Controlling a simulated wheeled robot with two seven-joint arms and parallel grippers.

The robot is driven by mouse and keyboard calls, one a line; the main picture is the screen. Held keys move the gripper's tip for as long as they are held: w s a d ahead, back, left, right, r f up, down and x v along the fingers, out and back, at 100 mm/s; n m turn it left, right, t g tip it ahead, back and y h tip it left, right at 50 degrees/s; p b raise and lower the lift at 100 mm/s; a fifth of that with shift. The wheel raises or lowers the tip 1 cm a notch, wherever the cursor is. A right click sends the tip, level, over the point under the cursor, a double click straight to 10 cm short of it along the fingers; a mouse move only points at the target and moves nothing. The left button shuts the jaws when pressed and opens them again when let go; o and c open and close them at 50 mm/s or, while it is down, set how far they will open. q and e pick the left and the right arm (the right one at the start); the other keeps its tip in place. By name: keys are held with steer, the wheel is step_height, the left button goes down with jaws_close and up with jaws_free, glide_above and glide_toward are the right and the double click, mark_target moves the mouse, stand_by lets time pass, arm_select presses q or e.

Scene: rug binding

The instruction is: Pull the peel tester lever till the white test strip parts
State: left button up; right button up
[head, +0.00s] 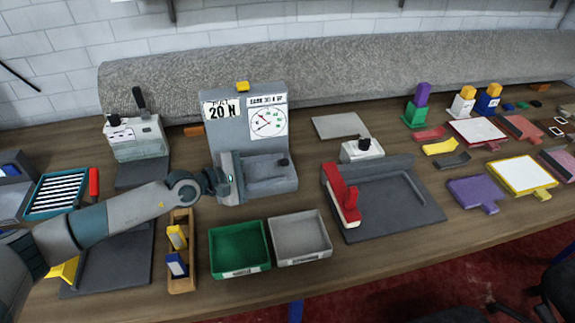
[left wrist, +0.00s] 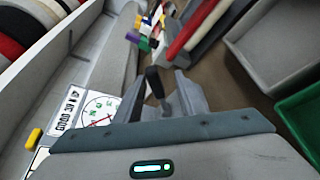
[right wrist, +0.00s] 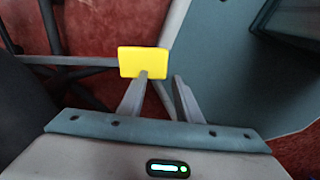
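The peel tester (head: 285,105) is a grey upright stand with a round dial and a "20 N" card, at the middle back of the table. Its black-knobbed lever (head: 283,162) shows at the right of its lower bed. My left gripper (head: 238,178) is at the front left of the tester, pointing right. In the left wrist view the black lever (left wrist: 154,80) appears between the spread fingers; contact cannot be told. I cannot make out the white test strip.
A green tray (head: 240,270) and a grey tray (head: 322,262) stand in front of the tester. A wooden holder (head: 183,285) is at the left, a red-handled grey board (head: 400,215) at the right. A rolled rug (head: 330,75) lies behind.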

steer(key=shift+d+f+b, duration=0.1)
steer(key=shift+f+b, duration=0.5)
steer(key=shift+f, duration=0.05)
arm_select(q)
steer(key=v, duration=0.4)
steer(key=shift+s+a, duration=0.25)
steer(key=shift+a, duration=0.1)
steer(key=shift+r, duration=0.1)
